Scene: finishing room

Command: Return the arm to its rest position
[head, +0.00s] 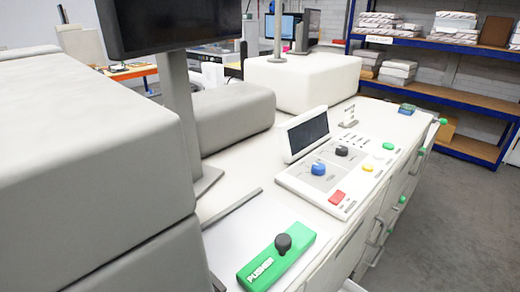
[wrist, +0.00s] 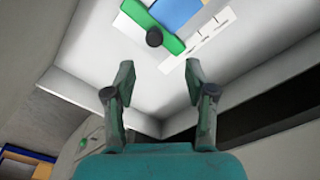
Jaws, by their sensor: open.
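My gripper (wrist: 158,85) shows in the wrist view with its two fingers spread apart and nothing between them. Beyond the fingertips is a white surface with a green block with a black knob (wrist: 154,38). A blue piece (wrist: 178,10) lies beside that block, and a white labelled strip (wrist: 213,32) is to its right. My gripper and arm do not show in the head view. There, a green block marked PUSHER (head: 277,258), with a black knob, sits on the near end of the white machine top (head: 240,225).
A control panel (head: 330,182) with coloured knobs, a red button (head: 337,197) and a tilted screen (head: 306,134) stands on the machine. Bulky grey covers (head: 90,150) fill the left. A monitor (head: 165,22) rises on a post. Shelves (head: 440,90) stand behind; grey floor (head: 450,230) is open at right.

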